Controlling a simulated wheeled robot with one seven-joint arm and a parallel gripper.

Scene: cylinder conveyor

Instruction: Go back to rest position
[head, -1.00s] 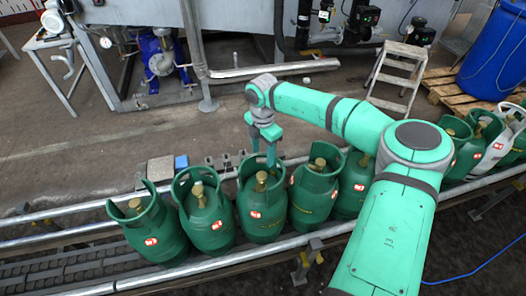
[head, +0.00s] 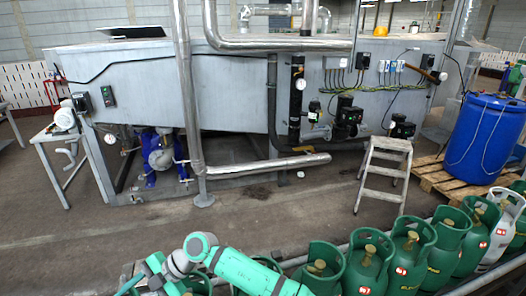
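My teal and grey arm (head: 255,272) reaches in from the bottom edge in the head view and folds over to the left. My gripper (head: 145,279) is at the bottom left, partly cut off by the picture edge. Its fingers are too small and cropped to tell if they are open or shut, and no cylinder is seen lifted in it. Green gas cylinders (head: 367,266) stand upright in a row along the bottom right. Several more are partly hidden behind my arm.
A grey-white cylinder (head: 503,222) stands among the green ones at the right. Behind the row are a metal step stool (head: 384,170), a blue barrel (head: 486,138) on a wooden pallet (head: 432,172), and a large grey machine (head: 230,95). The floor (head: 270,215) between is clear.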

